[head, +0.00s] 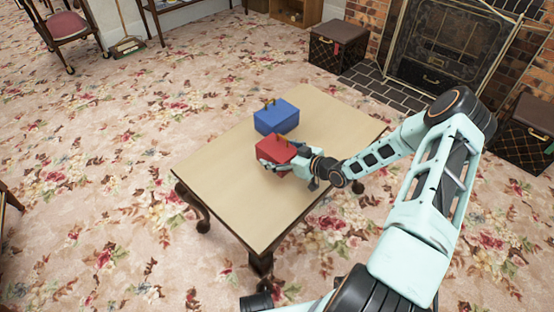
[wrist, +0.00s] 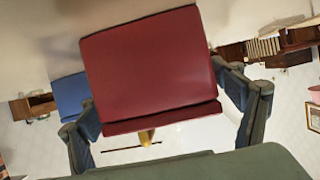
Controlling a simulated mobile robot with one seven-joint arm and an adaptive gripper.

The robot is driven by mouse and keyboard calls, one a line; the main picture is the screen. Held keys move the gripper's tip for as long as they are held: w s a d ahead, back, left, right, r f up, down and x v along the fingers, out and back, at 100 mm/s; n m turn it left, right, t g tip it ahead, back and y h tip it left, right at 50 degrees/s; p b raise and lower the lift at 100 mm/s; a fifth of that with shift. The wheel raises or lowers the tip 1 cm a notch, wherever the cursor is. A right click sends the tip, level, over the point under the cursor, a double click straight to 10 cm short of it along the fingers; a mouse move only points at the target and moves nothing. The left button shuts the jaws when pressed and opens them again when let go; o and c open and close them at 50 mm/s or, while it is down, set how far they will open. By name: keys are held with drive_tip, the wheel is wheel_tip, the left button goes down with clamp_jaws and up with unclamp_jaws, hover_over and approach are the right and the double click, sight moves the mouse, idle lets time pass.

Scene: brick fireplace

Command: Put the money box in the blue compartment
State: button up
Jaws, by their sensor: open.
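A red box (head: 274,149) with a small gold-coloured handle on top stands near the middle of the wooden table; it also fills the middle of the wrist view (wrist: 150,65). A blue box (head: 277,118) of similar shape, also with a gold-coloured handle, stands just behind it, and part of it shows in the wrist view (wrist: 70,96). I cannot tell which is the money box, and no open compartment shows. My gripper (head: 278,159) is open at the red box, with one finger on either side of it in the wrist view (wrist: 152,103). Finger contact is unclear.
The table (head: 222,177) has bare room at its left and front. Dark chests (head: 338,46) (head: 526,138) stand on either side of the fireplace (head: 447,47). A chair (head: 68,27) is at the far left. Open carpet surrounds the table.

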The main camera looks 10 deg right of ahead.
drive_tip(key=shift+c, duration=0.7)
drive_tip(key=c, duration=1.2)
drive_tip(key=shift+w, duration=0.1)
drive_tip(key=shift+c, duration=0.8)
drive_tip(key=shift+r, duration=0.15)
